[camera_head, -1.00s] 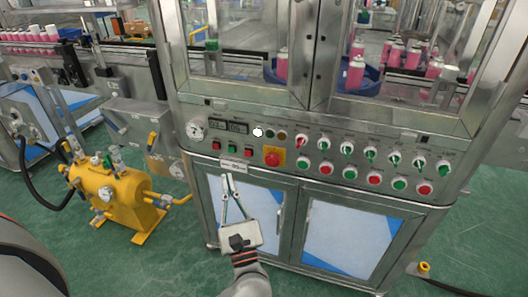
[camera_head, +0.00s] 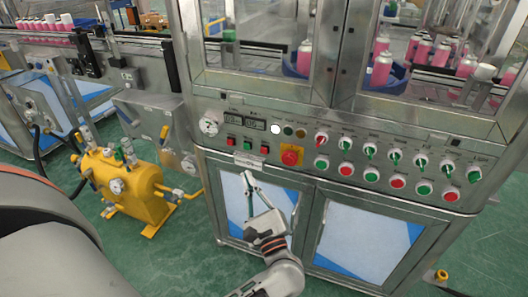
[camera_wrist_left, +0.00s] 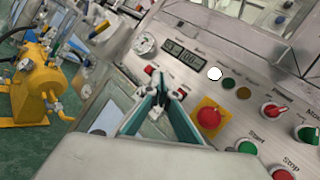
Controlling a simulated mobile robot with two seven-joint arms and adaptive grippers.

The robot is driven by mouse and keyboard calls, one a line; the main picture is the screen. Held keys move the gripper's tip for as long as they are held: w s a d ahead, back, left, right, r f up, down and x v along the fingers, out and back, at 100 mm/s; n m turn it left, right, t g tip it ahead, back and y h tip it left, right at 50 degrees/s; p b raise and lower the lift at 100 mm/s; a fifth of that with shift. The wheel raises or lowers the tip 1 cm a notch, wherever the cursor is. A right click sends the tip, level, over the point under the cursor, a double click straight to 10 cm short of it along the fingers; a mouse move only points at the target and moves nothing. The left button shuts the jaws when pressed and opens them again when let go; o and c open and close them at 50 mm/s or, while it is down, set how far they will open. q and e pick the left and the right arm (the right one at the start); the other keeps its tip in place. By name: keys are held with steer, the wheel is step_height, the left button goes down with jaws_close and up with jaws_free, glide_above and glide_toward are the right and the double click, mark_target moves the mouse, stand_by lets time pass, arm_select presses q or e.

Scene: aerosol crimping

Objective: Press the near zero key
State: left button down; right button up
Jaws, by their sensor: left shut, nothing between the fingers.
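The control panel carries a row of small square keys under two digital displays (camera_head: 244,120): a red key (camera_head: 231,141), a green key (camera_head: 247,145) and another red key (camera_head: 264,150). Their lettering is too small to read, so I cannot tell which is the near zero key. My left gripper (camera_head: 246,176) is shut and empty, its fingertips just below the key row and label strip in the head view. In the left wrist view the fingertips (camera_wrist_left: 163,82) overlap the key row between two red keys, hiding what is between. I cannot tell whether they touch the panel. My right gripper is not in view.
A red emergency button (camera_head: 291,155) on a yellow plate sits right of the keys. Several selector knobs and green and red buttons (camera_head: 371,176) extend further right. A pressure gauge (camera_head: 209,126) is at left. A yellow tank (camera_head: 125,187) stands on the floor at left.

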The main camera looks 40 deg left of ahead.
mark_target(264, 151)
arm_select(q)
steer(key=w, duration=0.2)
steer(key=w+a+b, duration=0.1)
steer(key=w, duration=0.2)
steer(key=w+a, duration=0.1)
steer(key=w, duration=0.2)
steer(key=shift+w+b, duration=0.2)
steer(key=shift+b, duration=0.2)
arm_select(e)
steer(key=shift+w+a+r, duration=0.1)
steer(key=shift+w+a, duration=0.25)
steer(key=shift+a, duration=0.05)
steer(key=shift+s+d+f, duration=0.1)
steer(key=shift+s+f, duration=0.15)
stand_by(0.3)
arm_select(q)
steer(key=shift+w+a+b, duration=0.1)
steer(key=shift+w+b, duration=0.2)
steer(key=shift+w, duration=0.1)
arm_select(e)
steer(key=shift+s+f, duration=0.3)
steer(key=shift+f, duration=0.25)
arm_select(q)
steer(key=shift+w, duration=0.1)
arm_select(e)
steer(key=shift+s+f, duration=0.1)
